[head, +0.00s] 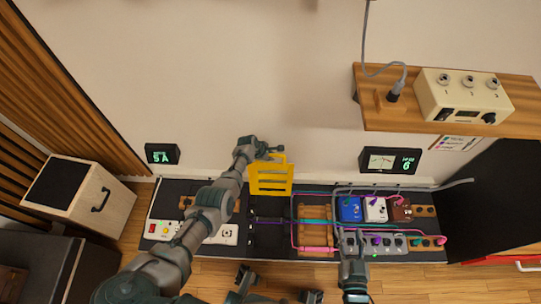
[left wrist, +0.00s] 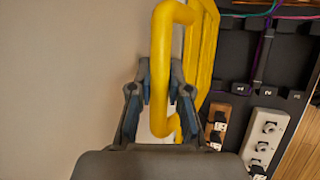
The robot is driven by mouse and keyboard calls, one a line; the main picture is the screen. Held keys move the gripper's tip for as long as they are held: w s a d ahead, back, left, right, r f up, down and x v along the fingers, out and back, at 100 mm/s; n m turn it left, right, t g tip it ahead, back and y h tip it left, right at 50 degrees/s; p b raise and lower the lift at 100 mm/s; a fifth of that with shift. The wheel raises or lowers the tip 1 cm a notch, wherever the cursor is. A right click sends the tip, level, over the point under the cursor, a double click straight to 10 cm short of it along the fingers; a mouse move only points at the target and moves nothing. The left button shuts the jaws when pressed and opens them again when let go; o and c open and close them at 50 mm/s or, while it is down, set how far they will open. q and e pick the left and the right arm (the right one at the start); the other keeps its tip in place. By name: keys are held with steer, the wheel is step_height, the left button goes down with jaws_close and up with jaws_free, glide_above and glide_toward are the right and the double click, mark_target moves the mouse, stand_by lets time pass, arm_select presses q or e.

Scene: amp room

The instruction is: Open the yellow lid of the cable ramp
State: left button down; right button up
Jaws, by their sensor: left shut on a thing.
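The yellow lid (head: 271,180) stands raised at the back edge of the black cable ramp (head: 268,238) in the head view, its slotted face toward me. My left gripper (head: 270,152) is at the lid's top edge. In the left wrist view the fingers of my left gripper (left wrist: 160,88) are shut around the lid's yellow loop handle (left wrist: 161,45), and part of the lid (left wrist: 205,50) shows behind it. My right gripper (head: 352,243) is over the front of the pedalboard, apart from the lid; its fingers are too small to read.
Coloured cables cross the ramp toward a wooden block (head: 315,230) and several pedals, including a blue one (head: 349,209). A white power strip (head: 226,234) lies left of the ramp. A wooden shelf (head: 415,120) with a cream box juts out at the upper right. A speaker cabinet (head: 75,195) stands left.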

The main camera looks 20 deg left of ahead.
arm_select(q)
steer(key=c, duration=1.1)
jaws_free()
steer(key=v, duration=1.1)
steer(key=shift+s+a+r, duration=0.2)
steer(key=shift+r, duration=0.1)
